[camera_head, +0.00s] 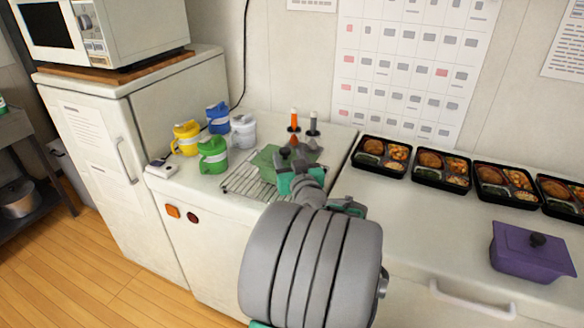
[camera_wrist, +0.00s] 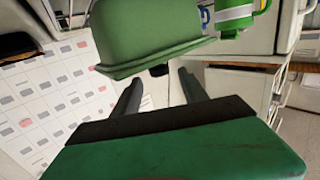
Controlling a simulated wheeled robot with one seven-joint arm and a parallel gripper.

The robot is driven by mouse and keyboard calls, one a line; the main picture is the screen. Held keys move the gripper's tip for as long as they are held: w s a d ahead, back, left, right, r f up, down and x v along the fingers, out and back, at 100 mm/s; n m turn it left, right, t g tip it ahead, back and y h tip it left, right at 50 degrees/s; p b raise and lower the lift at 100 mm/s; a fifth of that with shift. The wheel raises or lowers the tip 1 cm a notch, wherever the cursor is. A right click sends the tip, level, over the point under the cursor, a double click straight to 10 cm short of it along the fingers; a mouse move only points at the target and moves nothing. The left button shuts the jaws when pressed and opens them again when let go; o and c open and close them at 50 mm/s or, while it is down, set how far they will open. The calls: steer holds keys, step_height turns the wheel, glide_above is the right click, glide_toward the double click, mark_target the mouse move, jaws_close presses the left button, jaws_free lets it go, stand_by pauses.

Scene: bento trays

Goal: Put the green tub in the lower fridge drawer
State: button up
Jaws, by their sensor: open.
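The green tub (camera_head: 268,157), with a dark knob (camera_head: 285,152), is on the wire rack on the counter, partly hidden by my arm. In the wrist view the tub (camera_wrist: 150,35) fills the top, and its dark knob (camera_wrist: 158,70) shows between my fingers. My gripper (camera_head: 298,168) is at the tub in the head view. It also shows in the wrist view (camera_wrist: 160,84), with its fingers apart and empty. Whether the fingers touch the knob is unclear. A white fridge-like cabinet (camera_head: 90,150) with a vertical handle stands at left. I cannot make out an open lower fridge drawer.
Yellow (camera_head: 186,138), blue (camera_head: 217,118), grey (camera_head: 243,130) and green (camera_head: 212,155) jugs stand left of the rack (camera_head: 245,190). Several food trays (camera_head: 380,176) line the back right.

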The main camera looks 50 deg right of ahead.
mark_target(286, 149)
steer(key=shift+o, duration=0.4)
steer(key=v, duration=0.4)
steer(key=shift+s+a, duration=0.1)
steer(key=shift+s, duration=0.1)
steer(key=shift+o, duration=0.2)
steer(key=w+r+n+y+p, duration=0.1)
steer(key=w+r+y+p, duration=0.1)
steer(key=w+d+r+n+y+p, duration=0.1)
steer(key=w+r+n+y+p, duration=0.1)
steer(key=w+r+y+p, duration=0.1)
steer(key=shift+w+d+n, duration=0.1)
steer(key=shift+w+n, duration=0.1)
steer(key=shift+n, duration=0.1)
steer(key=s+d+r+n+g+y+p, duration=0.1)
steer(key=d+r+n+g+y+p, duration=0.2)
steer(key=d+n+g+y+p, duration=0.55)
steer(key=a+f, duration=0.1)
steer(key=f, duration=0.1)
steer(key=w+a+f+m+g+h+p, duration=0.1)
steer(key=a+f, duration=0.1)
steer(key=w+a+f+m+h, duration=0.1)
steer(key=f, duration=0.1)
steer(key=shift+w+a+f+p, duration=0.2)
steer(key=shift+a+f+p, duration=0.05)
steer(key=shift+f+p, duration=0.15)
steer(key=shift+f+g, duration=0.2)
steer(key=shift+g, duration=0.05)
jaws_close()
steer(key=shift+d+r, duration=0.1)
